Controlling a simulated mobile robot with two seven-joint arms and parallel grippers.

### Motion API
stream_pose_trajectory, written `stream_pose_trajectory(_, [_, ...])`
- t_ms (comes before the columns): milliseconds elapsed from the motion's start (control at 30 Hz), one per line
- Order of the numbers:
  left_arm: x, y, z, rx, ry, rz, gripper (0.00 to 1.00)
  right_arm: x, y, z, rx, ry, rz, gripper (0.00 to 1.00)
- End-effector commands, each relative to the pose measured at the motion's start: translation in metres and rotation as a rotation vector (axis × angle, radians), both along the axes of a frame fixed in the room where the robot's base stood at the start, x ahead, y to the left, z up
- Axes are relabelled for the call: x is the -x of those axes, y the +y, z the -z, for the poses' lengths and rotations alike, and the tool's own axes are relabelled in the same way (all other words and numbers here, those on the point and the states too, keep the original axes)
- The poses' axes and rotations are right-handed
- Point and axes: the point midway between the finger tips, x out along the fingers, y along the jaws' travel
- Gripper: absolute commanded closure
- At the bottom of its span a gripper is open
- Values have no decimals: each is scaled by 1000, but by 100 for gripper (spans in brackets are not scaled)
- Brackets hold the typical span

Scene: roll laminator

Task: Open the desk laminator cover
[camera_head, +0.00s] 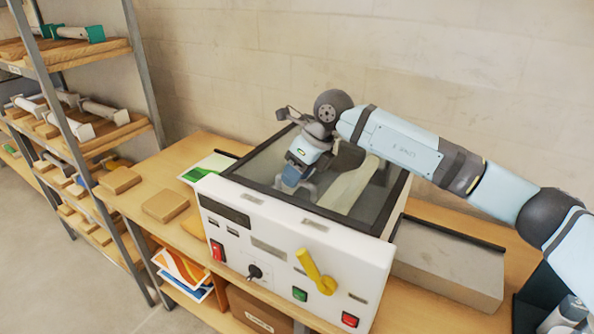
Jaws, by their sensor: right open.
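The laminator (295,260) is a white box on the wooden desk, with a control panel on its front. Its cover (345,216) is a dark-framed, see-through panel on top and appears to lie flat and closed. A pale roller (348,186) shows beneath it. My right gripper (296,188) points down over the left front part of the cover, near its front edge. It is open with nothing visible between the fingers; I cannot tell whether it touches the cover. The arm hides the cover's back middle. My left gripper is not in view.
The panel carries a yellow lever (316,273), a black knob (255,272) and red and green switches. A grey slab (448,265) lies right of the laminator. Wooden blocks (165,205) lie on the desk at left. A loaded shelf rack (75,125) stands further left; a wall is behind.

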Motion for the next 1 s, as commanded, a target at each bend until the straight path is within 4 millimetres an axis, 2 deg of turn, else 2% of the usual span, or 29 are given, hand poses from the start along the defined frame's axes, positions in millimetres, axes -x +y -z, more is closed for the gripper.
stream_pose_trajectory(167, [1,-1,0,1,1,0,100,0,0,0,0,0,0,60])
stream_pose_trajectory(333, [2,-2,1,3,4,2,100,0,0,0,0,0,0,99])
stream_pose_trajectory(533, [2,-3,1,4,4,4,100,0,0,-1,0,0,-1,100])
stream_pose_trajectory(667, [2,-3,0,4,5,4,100,-1,-1,-8,0,-2,0,100])
stream_pose_trajectory(867, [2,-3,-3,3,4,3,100,-7,-5,-43,-1,-4,1,100])
stream_pose_trajectory(1000, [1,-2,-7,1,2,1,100,-17,-12,-82,0,-6,3,100])
